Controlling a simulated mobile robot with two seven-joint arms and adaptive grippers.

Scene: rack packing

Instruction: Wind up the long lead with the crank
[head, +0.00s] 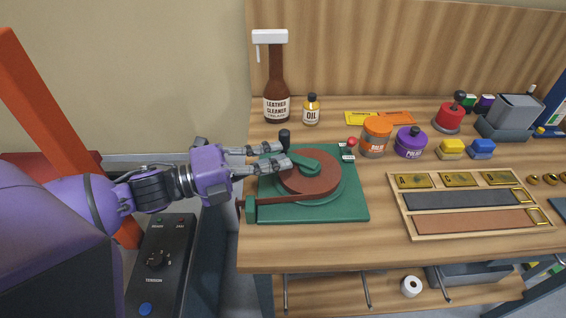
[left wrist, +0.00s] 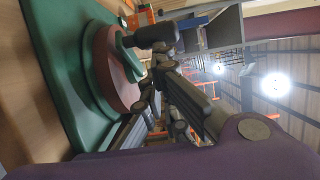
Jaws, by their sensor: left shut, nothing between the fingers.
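The winder has a green base plate (head: 345,208) near the table's left edge, with a brown coil (head: 322,183) on its round green turntable. A green crank arm (head: 306,163) lies across the coil, with a black upright knob (head: 285,136) behind my fingers. The brown lead (head: 285,201) runs left from the coil's front past a green guide block (head: 251,210). My left gripper (head: 284,155) reaches in from the left, shut and empty, close to the crank. In the left wrist view, the knob (left wrist: 156,36) stands just beyond my fingertips. I cannot tell whether they touch it. My right gripper is not in view.
A brown cleaner bottle (head: 277,95) and an oil bottle (head: 311,110) stand behind the winder. An orange-lidded jar (head: 376,137) and a purple jar (head: 410,142) stand to its right. A wooden tray (head: 404,222) with straps lies further right. The table's front strip is clear.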

